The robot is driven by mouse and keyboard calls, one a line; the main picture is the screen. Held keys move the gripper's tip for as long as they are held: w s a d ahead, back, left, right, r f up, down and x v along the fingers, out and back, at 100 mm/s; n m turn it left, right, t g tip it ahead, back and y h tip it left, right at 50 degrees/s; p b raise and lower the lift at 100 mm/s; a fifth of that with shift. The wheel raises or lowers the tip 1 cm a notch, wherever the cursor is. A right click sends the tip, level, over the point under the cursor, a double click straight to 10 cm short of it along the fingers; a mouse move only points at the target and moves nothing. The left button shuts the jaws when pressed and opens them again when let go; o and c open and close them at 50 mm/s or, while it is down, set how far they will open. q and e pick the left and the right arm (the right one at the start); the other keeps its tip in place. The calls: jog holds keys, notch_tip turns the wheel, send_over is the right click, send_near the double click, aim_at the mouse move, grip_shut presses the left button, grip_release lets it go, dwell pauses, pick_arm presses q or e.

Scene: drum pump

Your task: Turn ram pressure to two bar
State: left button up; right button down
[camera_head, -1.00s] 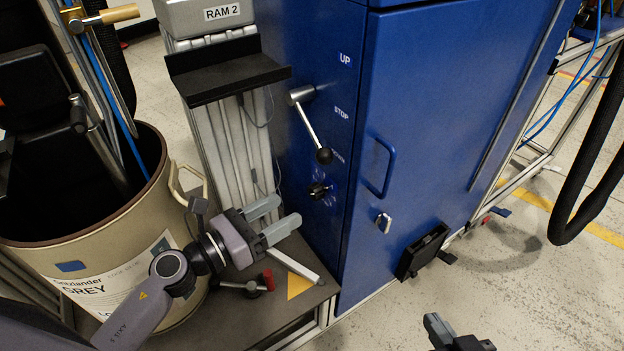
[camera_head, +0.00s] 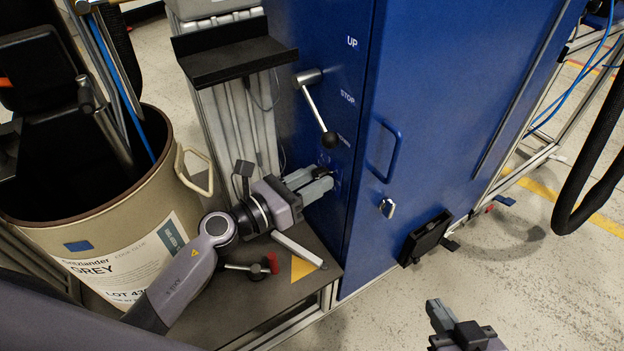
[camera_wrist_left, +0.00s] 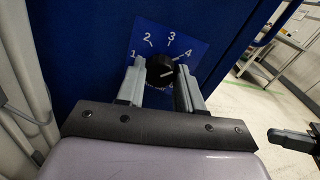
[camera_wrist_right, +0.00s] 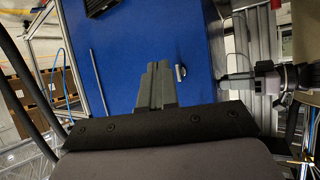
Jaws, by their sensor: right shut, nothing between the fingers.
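Whether the fingers touch the knob I cannot tell. In the head view the gripper hides the knob. My right gripper (camera_head: 436,309) is shut and empty, in front of the cabinet; it shows in the right wrist view (camera_wrist_right: 157,68).
A lever with a black ball (camera_head: 330,139) hangs just above the left gripper, pointing toward DOWN. The blue cabinet (camera_head: 440,110) has a door handle (camera_head: 384,150). A beige drum (camera_head: 130,235) stands at the left. A red-tipped clamp (camera_head: 270,263) lies below the left gripper.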

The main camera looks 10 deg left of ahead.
pick_arm(q)
jog(key=c, duration=0.4)
